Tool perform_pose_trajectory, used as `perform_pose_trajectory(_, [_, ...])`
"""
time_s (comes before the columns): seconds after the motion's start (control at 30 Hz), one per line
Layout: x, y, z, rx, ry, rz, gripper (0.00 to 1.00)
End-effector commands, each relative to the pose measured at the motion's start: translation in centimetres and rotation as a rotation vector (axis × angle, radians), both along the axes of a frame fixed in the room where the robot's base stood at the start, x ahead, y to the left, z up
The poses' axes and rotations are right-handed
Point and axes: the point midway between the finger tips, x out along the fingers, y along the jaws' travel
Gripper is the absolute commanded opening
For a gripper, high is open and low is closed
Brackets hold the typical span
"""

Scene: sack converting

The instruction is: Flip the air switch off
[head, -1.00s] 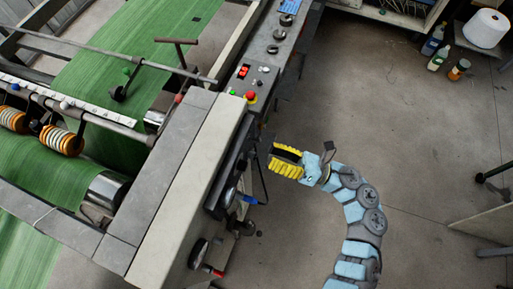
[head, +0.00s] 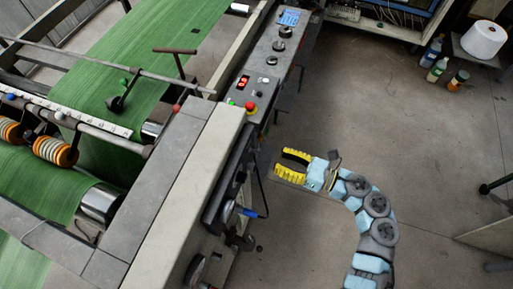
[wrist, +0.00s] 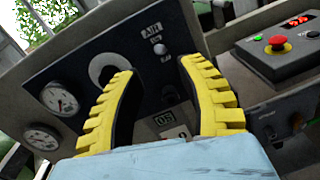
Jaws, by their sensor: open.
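In the wrist view a dark panel (wrist: 82,62) on the machine's side carries a small pale-tipped toggle (wrist: 160,48) under a short white label; this looks like the air switch.
Two dial gauges (wrist: 60,98) and a round pale fitting (wrist: 103,68) sit left of the toggle, and a small display (wrist: 166,120) below it. A red emergency button (head: 251,107) stands on the top console. A blue-handled part (head: 248,213) juts out nearby.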

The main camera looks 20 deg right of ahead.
Motion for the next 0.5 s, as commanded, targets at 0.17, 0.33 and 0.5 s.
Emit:
perform_pose_trajectory(0.17, [2.4, 2.2, 0.2, 0.001, -0.001, 0.004, 0.39])
perform_pose_trajectory(0.33, [4.3, 4.0, 0.2, 0.0, -0.001, 0.006, 0.39])
perform_pose_trajectory(0.5, [5.7, 5.1, 0.1, 0.0, 0.0, 0.003, 0.39])
